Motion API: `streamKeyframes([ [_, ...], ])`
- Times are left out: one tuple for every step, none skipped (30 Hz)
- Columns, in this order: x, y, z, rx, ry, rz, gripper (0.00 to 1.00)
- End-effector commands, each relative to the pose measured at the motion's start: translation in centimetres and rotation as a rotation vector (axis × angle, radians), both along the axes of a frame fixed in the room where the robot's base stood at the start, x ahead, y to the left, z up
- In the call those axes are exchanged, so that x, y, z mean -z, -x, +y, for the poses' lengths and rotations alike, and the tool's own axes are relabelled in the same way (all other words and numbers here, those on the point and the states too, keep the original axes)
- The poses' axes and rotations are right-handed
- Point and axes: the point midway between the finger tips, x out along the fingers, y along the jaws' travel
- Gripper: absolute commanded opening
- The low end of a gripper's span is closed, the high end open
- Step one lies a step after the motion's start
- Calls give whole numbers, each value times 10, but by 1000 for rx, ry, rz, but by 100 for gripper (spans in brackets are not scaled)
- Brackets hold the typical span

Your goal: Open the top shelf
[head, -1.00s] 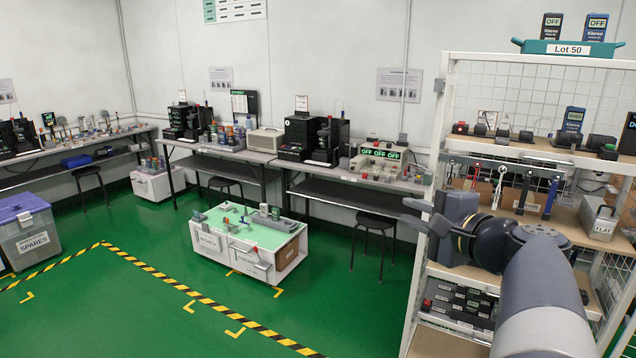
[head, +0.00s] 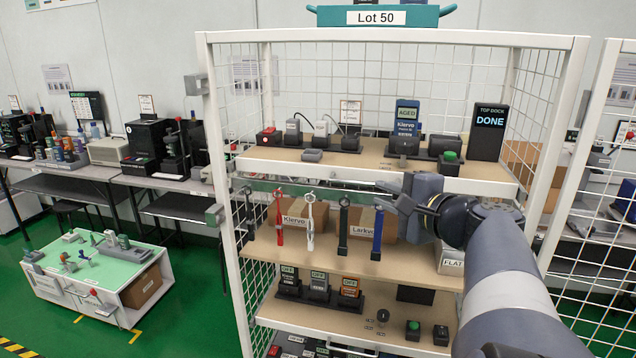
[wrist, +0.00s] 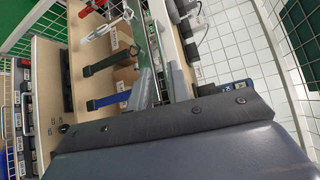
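The top shelf (head: 300,160) is the upper board of a white rack with mesh sides. A green bar (head: 330,187) runs across the front just below its white front edge. Red, white, black and blue straps hang at the bar. My gripper (head: 382,197) is in front of the bar's right part, right of the blue strap (head: 378,230). In the wrist view, my gripper's two grey fingers (wrist: 162,84) are apart, with the bar (wrist: 152,42) running toward the gap between them. I cannot tell whether they touch it.
Dark devices, a green-button box (head: 450,157) and a "DONE" screen (head: 489,132) stand on the top shelf. Cardboard boxes (head: 300,214) sit on the board below. A green-topped cart (head: 95,258) stands at left, with open green floor around it. Mesh panels flank the rack.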

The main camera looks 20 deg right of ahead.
Motion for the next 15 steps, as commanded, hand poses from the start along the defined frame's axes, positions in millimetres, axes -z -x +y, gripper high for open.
streamKeyframes([
  [0, -10, 3, -6, 0, 1, 18],
  [1, -15, 4, -6, 0, 1, 18],
  [2, -23, 6, -6, -1, 1, 18],
  [3, -28, 7, -5, -1, 2, 18],
  [4, -33, 8, -6, -1, 2, 18],
  [5, -41, 10, -5, 0, 1, 18],
  [6, -46, 11, -5, 0, 1, 18],
  [6, -51, 11, -4, -1, 2, 18],
  [7, -56, 13, -4, 0, 1, 18],
  [8, -60, 13, -3, 0, 2, 18],
  [9, -64, 14, -2, 1, 2, 18],
  [9, -68, 15, -2, 1, 1, 18],
  [10, -71, 15, -2, 1, 1, 18],
  [10, -73, 15, -2, 0, 0, 18],
  [11, -76, 16, -1, 0, 0, 18],
])
